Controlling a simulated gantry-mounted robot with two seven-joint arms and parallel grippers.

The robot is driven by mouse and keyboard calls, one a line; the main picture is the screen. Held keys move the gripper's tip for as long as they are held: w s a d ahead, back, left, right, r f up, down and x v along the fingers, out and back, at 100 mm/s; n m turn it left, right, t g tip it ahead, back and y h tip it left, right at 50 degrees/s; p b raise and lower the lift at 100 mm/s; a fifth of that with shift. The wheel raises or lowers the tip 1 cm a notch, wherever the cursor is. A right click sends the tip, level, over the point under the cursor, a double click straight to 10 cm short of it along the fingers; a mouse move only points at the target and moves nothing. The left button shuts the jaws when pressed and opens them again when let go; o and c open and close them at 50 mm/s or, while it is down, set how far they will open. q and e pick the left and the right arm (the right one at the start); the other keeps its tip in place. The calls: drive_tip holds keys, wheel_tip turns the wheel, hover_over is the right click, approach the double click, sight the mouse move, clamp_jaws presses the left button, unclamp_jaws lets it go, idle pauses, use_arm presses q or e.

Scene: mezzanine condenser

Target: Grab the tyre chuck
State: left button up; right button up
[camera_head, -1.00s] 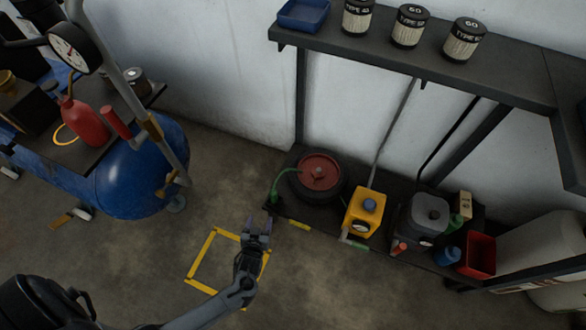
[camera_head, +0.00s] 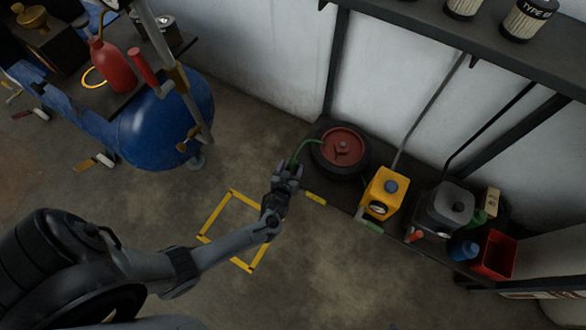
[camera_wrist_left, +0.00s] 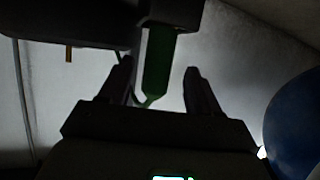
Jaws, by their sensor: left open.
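My left gripper (camera_head: 289,171) reaches to the shelf edge just left of the red reel (camera_head: 343,146), in the head view. A green hose (camera_head: 299,152) curves from the reel down to the gripper. In the left wrist view, a green handle-like piece (camera_wrist_left: 158,62), seemingly the tyre chuck, hangs from a dark edge between the two spread fingers of my left gripper (camera_wrist_left: 158,78). The fingers are open, with gaps on both sides of it. In the head view the gripper hides the chuck. My right gripper is not in view.
A yellow container (camera_head: 383,194), a grey can (camera_head: 441,210) and a red bin (camera_head: 494,255) stand on the low shelf to the right. A blue tank (camera_head: 165,125) stands at left. A yellow floor outline (camera_head: 211,216) lies below my arm; nearby floor is clear.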

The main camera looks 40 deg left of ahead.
sight(292, 167)
use_arm(q)
drive_tip(key=b+x, duration=0.2)
drive_tip(key=x, duration=0.1)
drive_tip(key=shift+w, duration=0.3)
drive_tip(key=shift+w+a+b, duration=0.2)
drive_tip(key=shift+w+b, duration=0.2)
drive_tip(key=shift+w, duration=0.15)
drive_tip(key=shift+s, duration=0.25)
drive_tip(key=shift+w, duration=0.15)
drive_tip(key=c, duration=1.1)
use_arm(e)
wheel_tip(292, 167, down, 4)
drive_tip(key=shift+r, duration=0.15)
use_arm(q)
drive_tip(key=shift+r, duration=0.15)
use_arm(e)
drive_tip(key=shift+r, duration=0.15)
